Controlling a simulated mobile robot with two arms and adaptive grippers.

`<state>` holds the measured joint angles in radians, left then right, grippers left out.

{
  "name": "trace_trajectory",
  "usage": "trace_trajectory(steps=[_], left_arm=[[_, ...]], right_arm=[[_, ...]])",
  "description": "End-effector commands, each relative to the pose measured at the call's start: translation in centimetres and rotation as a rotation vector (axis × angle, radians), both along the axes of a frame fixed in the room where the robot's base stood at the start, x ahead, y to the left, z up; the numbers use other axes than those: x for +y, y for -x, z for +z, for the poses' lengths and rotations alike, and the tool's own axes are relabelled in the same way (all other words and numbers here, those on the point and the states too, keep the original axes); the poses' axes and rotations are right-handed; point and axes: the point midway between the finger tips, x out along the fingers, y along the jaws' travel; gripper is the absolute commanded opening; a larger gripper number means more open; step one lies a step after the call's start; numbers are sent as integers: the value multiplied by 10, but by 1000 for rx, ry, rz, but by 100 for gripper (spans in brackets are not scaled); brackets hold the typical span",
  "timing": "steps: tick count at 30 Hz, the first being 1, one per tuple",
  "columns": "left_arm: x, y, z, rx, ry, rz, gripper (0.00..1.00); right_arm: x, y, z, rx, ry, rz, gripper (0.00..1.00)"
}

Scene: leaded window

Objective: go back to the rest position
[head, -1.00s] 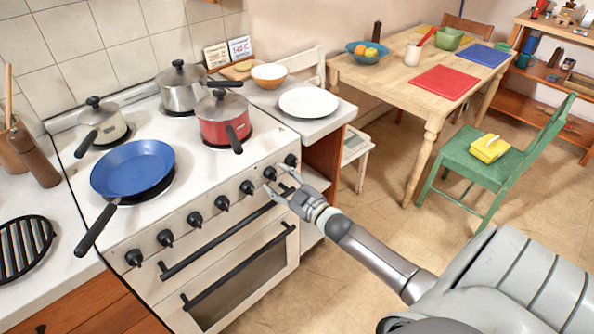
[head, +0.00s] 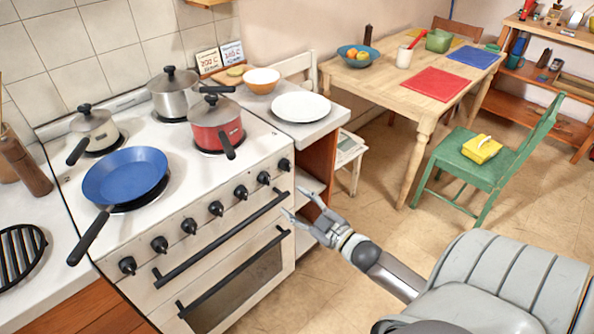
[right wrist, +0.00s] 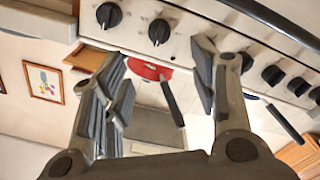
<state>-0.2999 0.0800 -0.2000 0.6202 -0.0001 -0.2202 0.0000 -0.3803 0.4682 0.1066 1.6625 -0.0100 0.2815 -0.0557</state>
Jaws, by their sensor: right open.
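My right gripper (head: 296,204) is open and empty in the head view. It is in front of the right end of the stove (head: 262,150), beside the oven handle and below the row of black knobs. In the right wrist view the two fingers of the right gripper (right wrist: 165,85) are spread wide with nothing between them. Stove knobs (right wrist: 159,31) and the red pot (right wrist: 150,70) show beyond the fingers in that view. My left gripper is not in view.
On the stove stand a blue pan (head: 125,175), a red pot (head: 215,125), a steel pot (head: 172,95) and a small pot (head: 92,130). A white plate (head: 301,107) lies on the counter. A wooden table (head: 385,85) and green chair (head: 490,170) stand right. Floor between is clear.

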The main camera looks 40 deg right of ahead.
Motion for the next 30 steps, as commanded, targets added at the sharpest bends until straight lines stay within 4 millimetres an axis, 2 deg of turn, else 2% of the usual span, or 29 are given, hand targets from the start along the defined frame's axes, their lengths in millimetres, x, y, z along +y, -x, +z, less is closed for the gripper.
trace_trajectory(steps=[9,11,13,14,17,18,20,21,24,26,27,29,30], left_arm=[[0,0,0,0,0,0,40],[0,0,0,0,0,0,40],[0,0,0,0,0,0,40],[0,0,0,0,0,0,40],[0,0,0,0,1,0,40],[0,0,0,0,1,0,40],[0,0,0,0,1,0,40],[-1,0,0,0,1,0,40],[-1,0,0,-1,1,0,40],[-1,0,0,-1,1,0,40],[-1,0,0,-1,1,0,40],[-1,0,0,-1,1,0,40],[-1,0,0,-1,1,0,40]], right_arm=[[0,0,-3,6,-2,-2,54],[-1,2,-13,27,-9,-11,54],[-3,6,-36,76,-24,-31,54],[-4,9,-51,107,-33,-44,54],[-5,27,-115,245,-70,-93,54],[-3,38,-143,309,-87,-114,54],[1,58,-186,408,-110,-144,54],[5,72,-213,474,-126,-162,54],[20,113,-276,637,-159,-202,54],[31,141,-311,736,-176,-222,54],[40,162,-333,803,-187,-234,54],[54,194,-363,902,-199,-251,54],[65,217,-381,970,-206,-260,54]])
